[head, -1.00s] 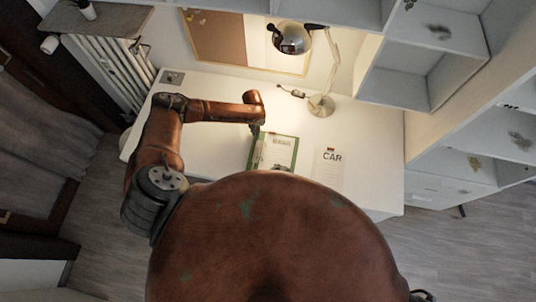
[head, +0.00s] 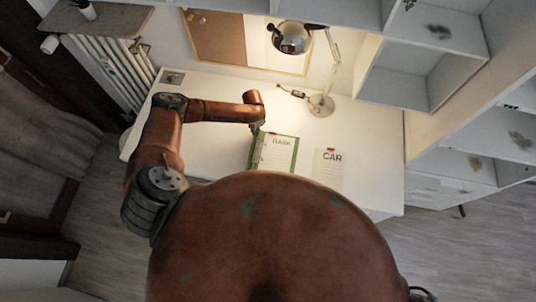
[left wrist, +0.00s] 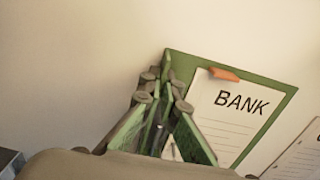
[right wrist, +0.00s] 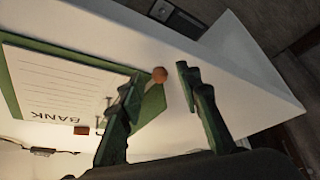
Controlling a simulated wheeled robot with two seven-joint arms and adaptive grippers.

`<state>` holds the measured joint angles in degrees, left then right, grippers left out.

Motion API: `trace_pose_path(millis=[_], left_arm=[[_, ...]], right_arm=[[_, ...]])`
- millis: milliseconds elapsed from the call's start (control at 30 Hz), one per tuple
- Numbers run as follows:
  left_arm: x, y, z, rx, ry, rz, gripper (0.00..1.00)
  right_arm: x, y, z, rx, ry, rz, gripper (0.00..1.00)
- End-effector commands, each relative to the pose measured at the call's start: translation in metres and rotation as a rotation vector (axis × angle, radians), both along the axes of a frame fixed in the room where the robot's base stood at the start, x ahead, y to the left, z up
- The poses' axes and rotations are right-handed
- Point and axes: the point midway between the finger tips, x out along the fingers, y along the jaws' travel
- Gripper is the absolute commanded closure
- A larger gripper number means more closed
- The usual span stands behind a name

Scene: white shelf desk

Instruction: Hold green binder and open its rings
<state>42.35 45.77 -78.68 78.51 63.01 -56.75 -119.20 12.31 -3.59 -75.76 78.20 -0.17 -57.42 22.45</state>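The green binder (head: 295,155) lies on the white desk, with a white sheet marked BANK clipped on it by an orange tab. It also shows in the left wrist view (left wrist: 276,100) and right wrist view (right wrist: 152,105). My left gripper (head: 259,128) is at its left edge; in the left wrist view its fingertips (left wrist: 165,92) close around a green strip of that edge. My right gripper (right wrist: 160,85) is open. A small orange-brown knob (right wrist: 159,74) shows between its fingers, beside the binder. The rings are partly hidden by a finger; I cannot tell their state.
A CAR sheet (head: 329,168) with a brown tab lies right of the binder. A desk lamp (head: 321,105) stands at the back, with a cork board (head: 219,39) on the wall. My body hides the front desk area. Left and right desk surfaces are mostly clear.

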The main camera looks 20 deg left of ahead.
Motion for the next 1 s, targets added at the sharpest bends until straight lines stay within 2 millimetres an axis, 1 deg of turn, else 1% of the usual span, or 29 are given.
trace_pose_path(millis=[33, 200, 567, 933, 1000], left_arm=[[0.0, 0.001, 0.0, 0.001, -0.001, 0.001, 1.0], [0.0, 0.001, 0.0, 0.001, 0.0, 0.001, 1.0], [0.0, 0.001, 0.0, 0.002, 0.0, 0.001, 1.0], [0.0, 0.001, 0.0, 0.001, 0.0, 0.001, 1.0], [0.0, 0.0, 0.0, 0.0, 0.0, 0.001, 1.0]], right_arm=[[0.002, 0.002, -0.005, -0.001, 0.0, 0.0, 0.68], [0.004, 0.007, -0.014, 0.0, -0.001, 0.0, 0.68], [0.005, 0.008, -0.017, 0.001, -0.001, 0.0, 0.68], [0.005, 0.008, -0.016, 0.002, -0.001, 0.001, 0.94], [0.005, 0.009, -0.016, 0.002, -0.001, 0.001, 0.94]])
